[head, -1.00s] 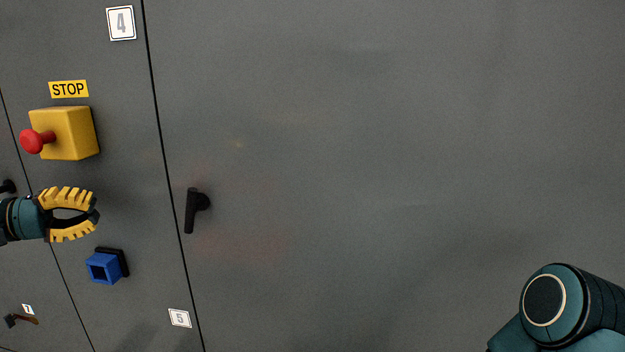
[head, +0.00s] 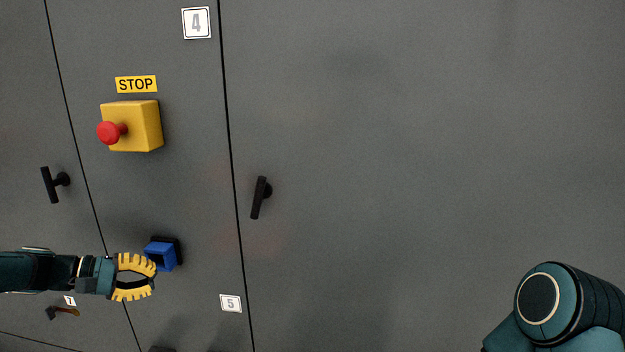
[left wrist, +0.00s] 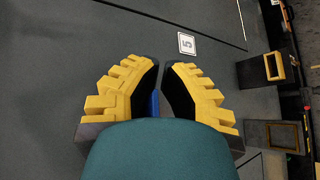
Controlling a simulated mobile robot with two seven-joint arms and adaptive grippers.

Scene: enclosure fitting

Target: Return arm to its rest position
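My left arm comes in from the left in the head view. My left gripper (head: 154,279) has yellow ribbed fingers, bowed with a gap between the tips, and it looks empty. It is in front of the cabinet, just below and left of a blue square socket-like part (head: 161,255) on a black base. Whether they touch is unclear. In the left wrist view the fingers (left wrist: 161,63) show a narrow gap, with some blue (left wrist: 155,103) between them. My right gripper is not in view; only a link of my right arm (head: 560,305) shows at the lower right.
The grey cabinet front (head: 420,150) fills the view. It carries a yellow box (head: 140,125) with a red button (head: 108,132), a STOP label (head: 136,84), and black handles (head: 260,198) (head: 52,185). The right side of the panel is bare.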

